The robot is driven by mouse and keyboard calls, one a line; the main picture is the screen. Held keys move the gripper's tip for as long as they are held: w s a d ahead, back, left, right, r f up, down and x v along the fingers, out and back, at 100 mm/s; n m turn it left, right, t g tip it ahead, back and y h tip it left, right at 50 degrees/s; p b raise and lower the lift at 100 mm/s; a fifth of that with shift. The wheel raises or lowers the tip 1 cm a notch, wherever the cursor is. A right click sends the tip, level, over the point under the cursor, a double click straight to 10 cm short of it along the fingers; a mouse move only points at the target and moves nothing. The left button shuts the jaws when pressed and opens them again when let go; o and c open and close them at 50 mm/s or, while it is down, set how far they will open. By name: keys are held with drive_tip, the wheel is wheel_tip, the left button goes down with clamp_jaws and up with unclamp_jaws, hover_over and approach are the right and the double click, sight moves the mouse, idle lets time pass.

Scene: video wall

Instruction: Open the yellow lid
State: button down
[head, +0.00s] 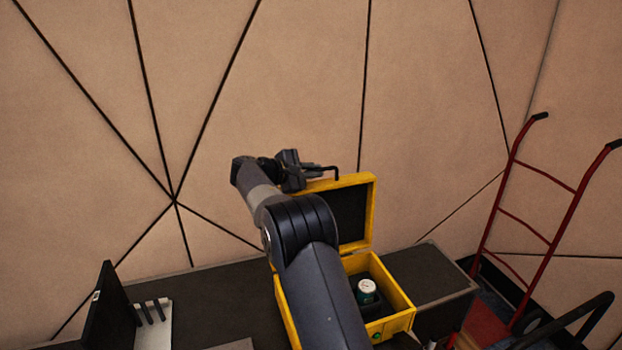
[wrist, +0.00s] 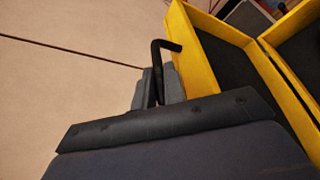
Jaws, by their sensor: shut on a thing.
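The yellow lid (head: 371,214) stands raised, roughly upright, at the back of the yellow box (head: 399,321). Its dark inner face shows in the head view. In the wrist view the lid (wrist: 195,55) is at the upper right, with a black bent handle (wrist: 156,55) at its edge. My gripper (head: 305,172) is at the lid's top left corner in the head view. In the wrist view my gripper (wrist: 156,88) is shut on the handle. The lid's left part and the box's left side are partly hidden behind my arm.
A round white-topped item (head: 367,289) sits inside the box. The box stands on a dark table (head: 215,300). A black panel (head: 108,308) stands at the left. A red hand truck (head: 535,230) stands at the right. A tan panelled wall (head: 300,80) is behind.

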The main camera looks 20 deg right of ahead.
drive_tip(key=shift+s, duration=0.45)
drive_tip(key=c, duration=1.5)
unclamp_jaws()
drive_tip(key=shift+a, duration=0.15)
drive_tip(key=b+v, duration=0.2)
drive_tip(key=v, duration=0.8)
drive_tip(key=shift+a, duration=0.25)
drive_tip(key=shift+s, duration=0.1)
